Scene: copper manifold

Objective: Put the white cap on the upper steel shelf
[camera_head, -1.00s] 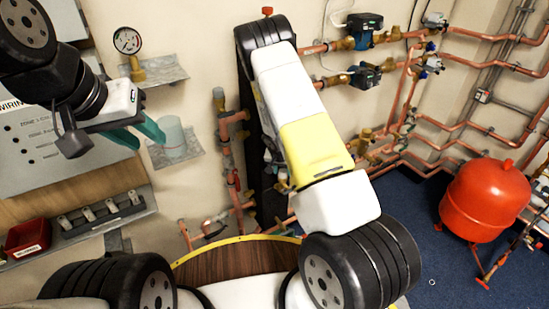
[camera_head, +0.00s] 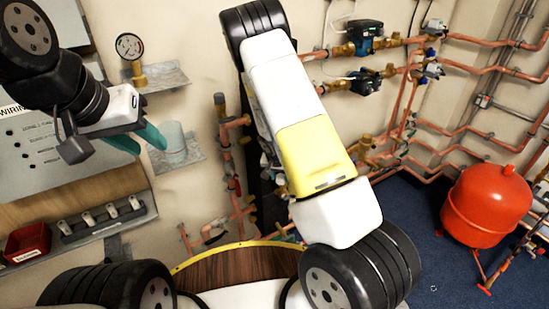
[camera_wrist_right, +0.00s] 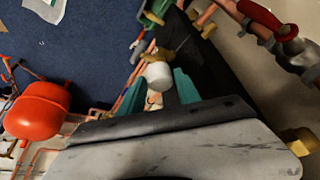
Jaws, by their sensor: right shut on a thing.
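The white cap (camera_wrist_right: 158,76) sits between the teal fingertips of my right gripper (camera_wrist_right: 158,88) in the right wrist view. The gripper is shut on it. A brass fitting shows just beyond the cap; I cannot tell whether they touch. In the head view my right arm hides its own gripper and the cap. The upper steel shelf (camera_head: 168,76) is on the wall at the left, with a pressure gauge (camera_head: 130,47) on a brass base. My left gripper (camera_head: 139,141) has its teal fingers apart, in front of the lower shelf, and looks empty.
A lower steel shelf (camera_head: 190,158) carries a translucent cup (camera_head: 174,137). Copper pipes (camera_head: 232,165) with valves run up the wall beside my right arm. A red tank (camera_head: 487,203) stands at the right. A red bin (camera_head: 27,243) is at the lower left. The upper shelf's right part is bare.

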